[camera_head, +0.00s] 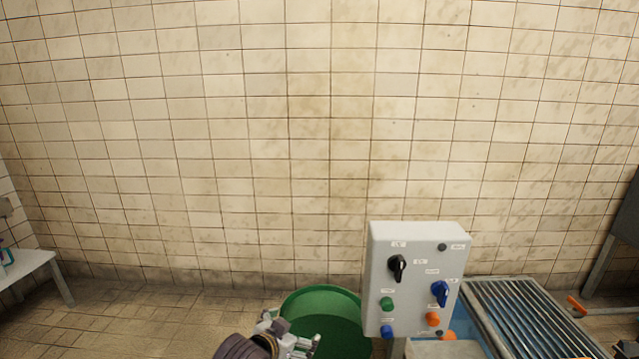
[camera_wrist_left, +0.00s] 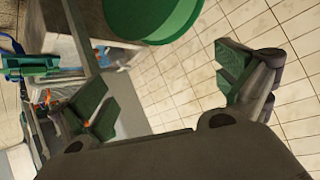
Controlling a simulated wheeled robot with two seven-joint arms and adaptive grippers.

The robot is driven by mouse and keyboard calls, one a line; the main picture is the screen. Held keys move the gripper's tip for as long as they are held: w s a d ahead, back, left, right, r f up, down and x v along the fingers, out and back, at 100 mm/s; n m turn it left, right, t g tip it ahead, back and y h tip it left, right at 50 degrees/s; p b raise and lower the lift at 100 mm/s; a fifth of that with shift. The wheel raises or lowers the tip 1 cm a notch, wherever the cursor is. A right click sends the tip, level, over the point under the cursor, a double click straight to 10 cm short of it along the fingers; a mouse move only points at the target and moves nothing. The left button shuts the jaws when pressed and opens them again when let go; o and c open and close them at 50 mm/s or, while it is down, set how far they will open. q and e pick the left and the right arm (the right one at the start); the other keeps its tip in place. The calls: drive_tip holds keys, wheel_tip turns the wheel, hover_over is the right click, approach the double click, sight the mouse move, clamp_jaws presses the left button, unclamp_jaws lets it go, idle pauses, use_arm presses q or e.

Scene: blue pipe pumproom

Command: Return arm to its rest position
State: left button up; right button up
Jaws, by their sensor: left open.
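My left gripper (camera_head: 299,344) is at the bottom of the head view, in front of the green tub and left of the control box. In the left wrist view my left gripper (camera_wrist_left: 165,100) has its two green-padded fingers spread wide with nothing between them. The green tub (camera_head: 322,306) stands on the floor behind it; it also shows at the top of the wrist view (camera_wrist_left: 178,22). My right gripper shows in neither view.
A grey control box (camera_head: 413,290) with knobs and coloured buttons stands right of my left gripper. A metal grate (camera_head: 530,318) lies right of it. A white bench (camera_head: 28,268) is at the far left. A tiled wall (camera_head: 300,130) closes the back. The floor at left is clear.

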use_arm(q)
drive_tip(key=s+a+f+n+g, duration=0.2)
drive_tip(key=s+a+f, duration=0.1)
drive_tip(key=s+f, duration=0.6)
drive_tip(key=s+a+f+n+g, duration=0.2)
drive_tip(key=s+a+f+g, duration=0.1)
drive_tip(key=s+f, duration=0.7)
drive_tip(key=s+a+p, duration=0.1)
drive_tip(key=s, duration=0.3)
drive_tip(key=shift+a+f+y, duration=0.2)
drive_tip(key=shift+a+y, duration=0.1)
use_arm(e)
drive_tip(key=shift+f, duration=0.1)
use_arm(q)
drive_tip(key=shift+f+n+p, duration=0.2)
drive_tip(key=shift+n+p, duration=0.1)
drive_tip(key=shift+p, duration=0.05)
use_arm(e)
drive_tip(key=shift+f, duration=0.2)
